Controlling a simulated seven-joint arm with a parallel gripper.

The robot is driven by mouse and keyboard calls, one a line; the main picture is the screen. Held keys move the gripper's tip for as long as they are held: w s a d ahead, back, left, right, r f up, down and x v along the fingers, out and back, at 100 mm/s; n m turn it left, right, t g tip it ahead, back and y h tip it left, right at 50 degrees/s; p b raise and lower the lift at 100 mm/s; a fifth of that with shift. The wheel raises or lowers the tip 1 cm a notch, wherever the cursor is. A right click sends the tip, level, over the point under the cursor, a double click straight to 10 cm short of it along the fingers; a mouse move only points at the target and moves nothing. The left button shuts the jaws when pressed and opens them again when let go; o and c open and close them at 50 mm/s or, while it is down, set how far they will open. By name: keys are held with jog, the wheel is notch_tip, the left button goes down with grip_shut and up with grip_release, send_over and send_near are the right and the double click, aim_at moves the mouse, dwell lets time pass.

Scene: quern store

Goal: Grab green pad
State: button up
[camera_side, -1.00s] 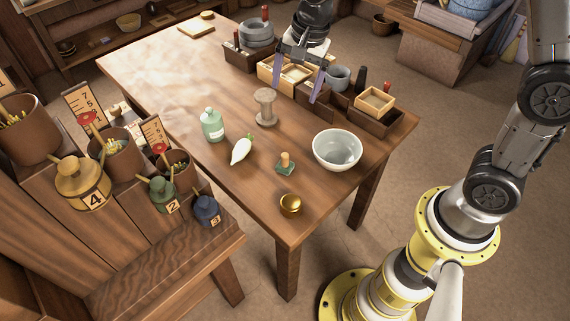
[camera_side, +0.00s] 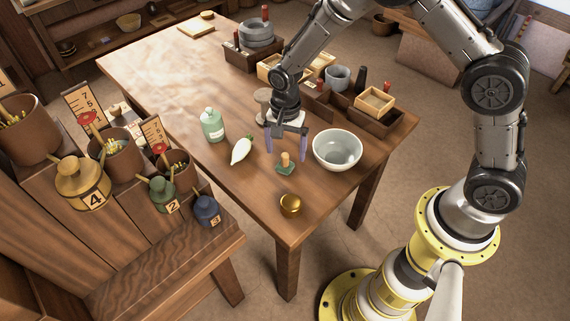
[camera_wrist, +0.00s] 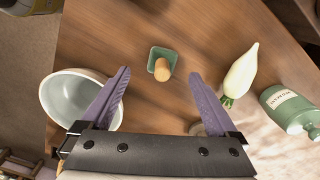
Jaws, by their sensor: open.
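The green pad (camera_side: 285,169) is a small square base with an upright wooden knob, standing on the table. In the wrist view the pad (camera_wrist: 154,55) lies ahead of my fingertips, between their lines, with its knob tilted towards the camera. My gripper (camera_side: 287,154) is open and empty, just above and behind the pad in the side view. In the wrist view its two purple fingers (camera_wrist: 160,75) are spread wide. Whether a fingertip touches anything cannot be told.
A pale bowl (camera_side: 337,162) stands right of the pad. A brass bowl (camera_side: 290,204) is nearer the front corner. A wooden spool (camera_side: 262,98) stands behind my gripper. Wooden boxes (camera_side: 376,100) line the back edge.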

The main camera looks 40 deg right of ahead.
aim_at(285, 154)
jog(key=shift+w+f, duration=0.2)
jog(key=shift+f, duration=2.45)
jog(key=c, duration=1.4)
jog(key=shift+r, duration=0.1)
jog(key=shift+c, duration=0.2)
